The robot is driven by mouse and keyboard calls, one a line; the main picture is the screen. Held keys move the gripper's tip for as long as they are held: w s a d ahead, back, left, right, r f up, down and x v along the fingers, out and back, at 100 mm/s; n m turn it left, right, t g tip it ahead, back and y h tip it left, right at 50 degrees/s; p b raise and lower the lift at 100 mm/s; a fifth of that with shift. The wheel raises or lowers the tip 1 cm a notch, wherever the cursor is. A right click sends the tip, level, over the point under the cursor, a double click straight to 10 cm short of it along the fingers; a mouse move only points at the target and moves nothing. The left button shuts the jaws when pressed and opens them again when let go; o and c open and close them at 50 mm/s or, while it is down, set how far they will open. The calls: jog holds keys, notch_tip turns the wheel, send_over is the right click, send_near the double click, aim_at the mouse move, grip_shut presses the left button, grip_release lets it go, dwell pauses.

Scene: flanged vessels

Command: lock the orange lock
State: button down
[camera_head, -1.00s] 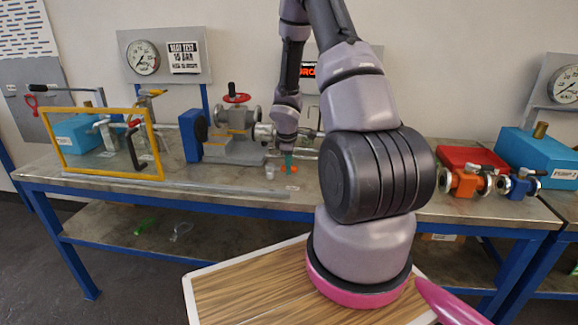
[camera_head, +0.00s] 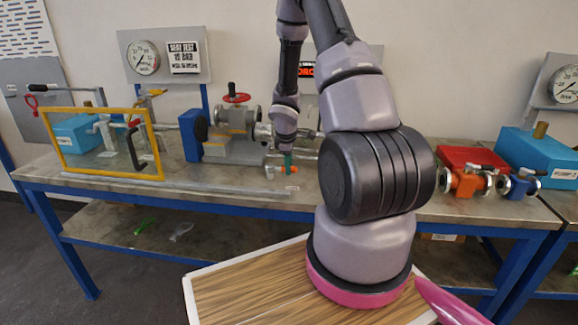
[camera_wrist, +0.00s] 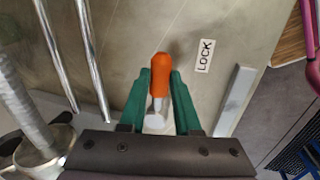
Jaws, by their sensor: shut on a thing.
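The orange lock shows in the wrist view as an orange rounded handle (camera_wrist: 161,76) on a short silver stem (camera_wrist: 155,112). My gripper (camera_wrist: 160,74) has its two green fingers on either side of the handle and is shut on it. A white label reading LOCK (camera_wrist: 204,56) lies on the bench top just right of the handle. In the head view my gripper (camera_head: 288,160) points down at the bench, with a bit of orange (camera_head: 291,169) at its tip and a small silver piece (camera_head: 270,171) just left of it. The lower stem is hidden by my gripper body.
The metal bench (camera_head: 220,187) has blue legs. A yellow frame (camera_head: 62,150) stands at left. A grey vessel with a red handwheel (camera_head: 236,98) is behind my gripper. Orange (camera_head: 464,181) and blue (camera_head: 518,186) valves sit at right.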

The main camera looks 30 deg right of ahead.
jog(key=a+m, duration=0.1)
jog(key=s+m, duration=0.1)
jog(key=m, duration=0.1)
jog(key=shift+s+a+m+g+h, duration=0.2)
jog(key=shift+a+m+g+h, duration=0.1)
jog(key=shift+a, duration=0.1)
jog(key=a+m, duration=0.1)
jog(key=m, duration=0.1)
jog(key=a+m+g, duration=0.1)
jog(key=shift+s+m, duration=0.35)
jog(key=shift+m, duration=0.05)
jog(key=a+m, duration=0.2)
jog(key=m, duration=0.1)
jog(key=shift+s+g+h, duration=0.1)
jog(key=shift+g+h, duration=0.2)
jog(key=shift+g, duration=0.1)
jog(key=shift+a+m+g, duration=0.4)
jog(key=shift+a+m, duration=0.55)
jog(key=shift+m, duration=0.65)
jog(key=shift+w, duration=0.2)
jog(key=c, duration=0.6)
grip_release()
jog(key=v, duration=1.1)
jog(key=shift+s, duration=0.1)
